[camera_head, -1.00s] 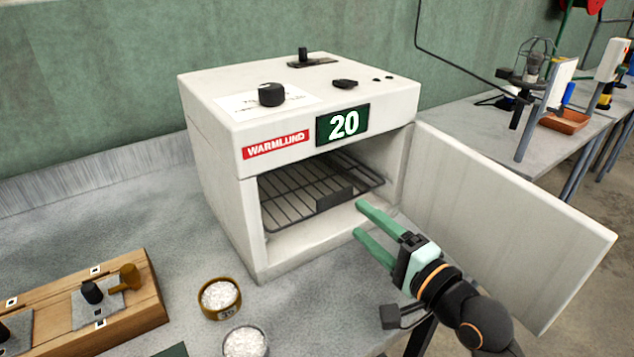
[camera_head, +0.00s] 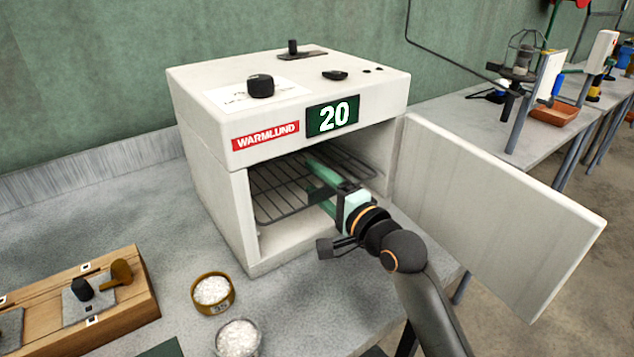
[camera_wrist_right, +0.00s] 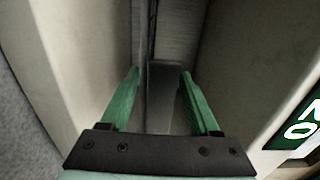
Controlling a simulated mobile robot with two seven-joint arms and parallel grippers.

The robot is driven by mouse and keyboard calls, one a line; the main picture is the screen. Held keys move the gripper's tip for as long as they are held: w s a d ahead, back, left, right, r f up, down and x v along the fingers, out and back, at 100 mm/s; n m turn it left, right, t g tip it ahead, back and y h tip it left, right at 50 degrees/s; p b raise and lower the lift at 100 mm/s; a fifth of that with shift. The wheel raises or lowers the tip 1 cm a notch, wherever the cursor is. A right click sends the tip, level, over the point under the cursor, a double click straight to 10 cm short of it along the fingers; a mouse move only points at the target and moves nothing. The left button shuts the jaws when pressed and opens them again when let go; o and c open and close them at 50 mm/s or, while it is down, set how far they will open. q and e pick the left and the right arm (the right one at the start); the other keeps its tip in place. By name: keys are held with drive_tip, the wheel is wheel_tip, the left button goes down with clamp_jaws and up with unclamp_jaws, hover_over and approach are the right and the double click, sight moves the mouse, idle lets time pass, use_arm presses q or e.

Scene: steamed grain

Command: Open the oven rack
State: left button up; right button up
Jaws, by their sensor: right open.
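The white oven (camera_head: 222,200) stands on the bench with its door (camera_head: 490,205) swung wide open to the right. Its dark wire rack (camera_head: 275,195) lies inside the chamber, with a dark front plate (camera_wrist_right: 165,90) at its edge. My right gripper (camera_head: 312,177) reaches into the oven opening at the rack's front. Its two green fingers (camera_wrist_right: 160,75) are open, one on each side of the front plate in the wrist view. Whether either finger touches the plate cannot be told. The fingers partly hide the plate in the head view. My left gripper is not in view.
A brown bowl (camera_head: 212,294) and a clear bowl (camera_head: 238,340) of white grain stand in front of the oven. A wooden block (camera_head: 130,299) with knobs lies at left. The oven's side walls and the open door flank my right arm.

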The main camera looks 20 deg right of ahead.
drive_tip(key=shift+r, duration=0.1)
drive_tip(key=c, duration=0.9)
clamp_jaws()
